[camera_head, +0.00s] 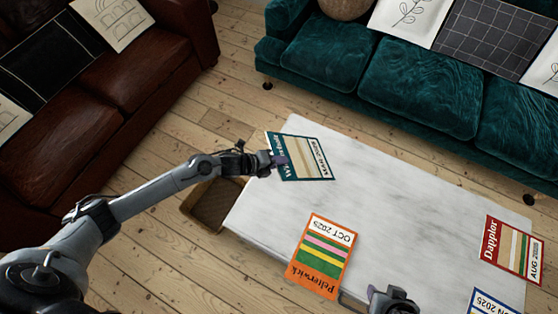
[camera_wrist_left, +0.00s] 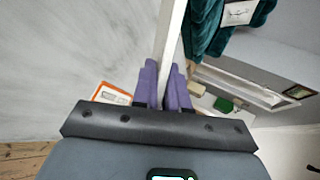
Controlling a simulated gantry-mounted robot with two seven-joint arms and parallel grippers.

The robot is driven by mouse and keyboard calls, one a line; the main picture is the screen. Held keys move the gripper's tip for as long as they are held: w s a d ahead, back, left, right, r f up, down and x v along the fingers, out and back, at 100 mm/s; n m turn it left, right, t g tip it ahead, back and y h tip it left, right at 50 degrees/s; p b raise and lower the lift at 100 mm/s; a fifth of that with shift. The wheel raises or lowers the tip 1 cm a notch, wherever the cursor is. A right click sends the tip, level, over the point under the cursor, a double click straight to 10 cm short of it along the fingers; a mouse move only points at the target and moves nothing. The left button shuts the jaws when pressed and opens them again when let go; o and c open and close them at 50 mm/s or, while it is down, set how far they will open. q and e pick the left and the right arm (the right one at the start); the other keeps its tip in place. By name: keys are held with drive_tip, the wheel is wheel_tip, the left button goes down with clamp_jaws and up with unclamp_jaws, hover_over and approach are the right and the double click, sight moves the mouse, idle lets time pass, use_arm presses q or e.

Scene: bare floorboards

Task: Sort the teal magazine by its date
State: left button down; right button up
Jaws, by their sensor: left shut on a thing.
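The teal magazine (camera_head: 305,157) is over the far left end of the white marble table. Its cover has cream and tan stripes, and its date is too tilted and small to read surely. My left gripper (camera_head: 278,160) is shut on its left edge. In the left wrist view the purple fingers (camera_wrist_left: 162,85) pinch the magazine (camera_wrist_left: 171,35), seen as a thin pale edge-on strip. Whether it touches the table is unclear. My right gripper (camera_head: 393,298) is at the bottom edge near the table's front, partly cut off; its fingers are not clear.
The marble table (camera_head: 400,190) also bears an orange Pelterwick magazine, OCT 2025 (camera_head: 322,258), a red Dappler magazine (camera_head: 513,250) and a cut-off blue-edged one (camera_head: 490,302). A brown open box (camera_head: 190,208) stands on the floor left of the table. The table's middle is clear.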

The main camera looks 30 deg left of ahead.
use_arm(q)
drive_tip(key=shift+s+a+f+t+h+b, duration=0.4)
drive_tip(key=shift+a+f+t+h+b, duration=0.05)
drive_tip(key=shift+f+b, duration=2.05)
drive_tip(key=shift+s+a+f+t+h+b, duration=0.45)
drive_tip(key=shift+f+b, duration=1.8)
drive_tip(key=shift+b, duration=0.5)
drive_tip(key=shift+s+a+f+t+h+b, duration=0.35)
drive_tip(key=shift+a+f+t+h+b, duration=0.1)
drive_tip(key=shift+f+b, duration=2.05)
drive_tip(key=shift+r, duration=0.1)
drive_tip(key=c, duration=1.1)
unclamp_jaws()
